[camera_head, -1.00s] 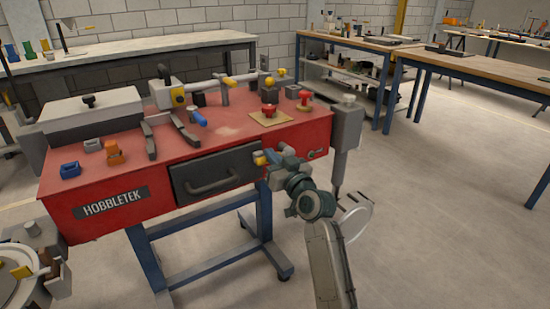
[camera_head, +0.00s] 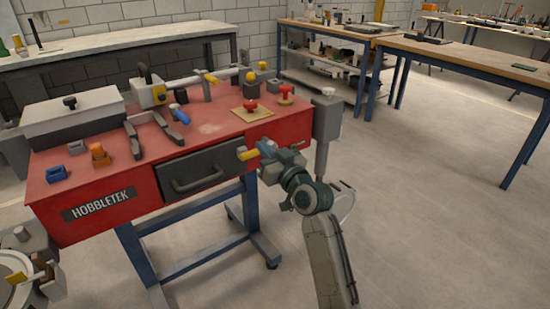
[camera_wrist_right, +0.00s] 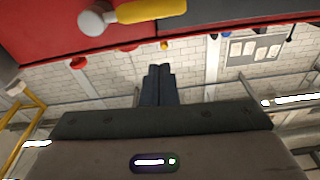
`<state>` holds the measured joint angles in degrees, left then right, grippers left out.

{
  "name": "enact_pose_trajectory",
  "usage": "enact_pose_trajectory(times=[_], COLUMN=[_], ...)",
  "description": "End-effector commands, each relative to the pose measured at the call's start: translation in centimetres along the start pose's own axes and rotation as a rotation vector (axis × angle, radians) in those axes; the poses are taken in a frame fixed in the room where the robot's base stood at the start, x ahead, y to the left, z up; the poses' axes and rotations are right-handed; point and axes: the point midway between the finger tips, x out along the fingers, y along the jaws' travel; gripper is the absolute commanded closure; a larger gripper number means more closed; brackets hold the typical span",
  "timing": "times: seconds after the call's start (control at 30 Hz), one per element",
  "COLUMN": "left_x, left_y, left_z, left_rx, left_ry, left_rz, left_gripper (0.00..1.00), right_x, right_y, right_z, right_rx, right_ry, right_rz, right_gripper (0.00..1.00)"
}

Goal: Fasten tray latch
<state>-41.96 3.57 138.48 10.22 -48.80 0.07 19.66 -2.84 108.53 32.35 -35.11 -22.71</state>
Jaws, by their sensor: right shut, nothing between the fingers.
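The tray (camera_head: 205,166) is a dark grey drawer front with a bar handle, set in the red bench's front face; it looks flush. The yellow latch lever (camera_head: 248,154) lies roughly level at the tray's right end. In the right wrist view, the lever (camera_wrist_right: 150,11) crosses the top edge, with a round grey knob (camera_wrist_right: 97,19) at its left end. My right gripper (camera_head: 266,148) is at the lever's right end; contact cannot be told. Its dark fingers (camera_wrist_right: 157,72) are together and empty in the wrist view, below the lever there. My left gripper is not in view.
Floor to the right is clear.

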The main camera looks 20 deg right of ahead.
Motion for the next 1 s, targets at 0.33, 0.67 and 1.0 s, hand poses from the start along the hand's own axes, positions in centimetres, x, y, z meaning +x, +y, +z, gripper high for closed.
enact_pose_trajectory(times=[0.33,0.67,1.0], left_x=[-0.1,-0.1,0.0], left_y=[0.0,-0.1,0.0], left_z=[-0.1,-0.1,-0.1], left_rx=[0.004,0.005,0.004], left_ry=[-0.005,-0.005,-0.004], left_rz=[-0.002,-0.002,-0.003], left_gripper=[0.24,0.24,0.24], right_x=[-4.5,-4.7,-11.4], right_y=[0.1,0.1,-0.3], right_z=[0.0,0.0,8.0], right_rx=[-0.001,0.000,0.030], right_ry=[0.000,0.000,-0.180], right_rz=[0.000,0.000,0.045], right_gripper=[1.00,1.00,1.00])
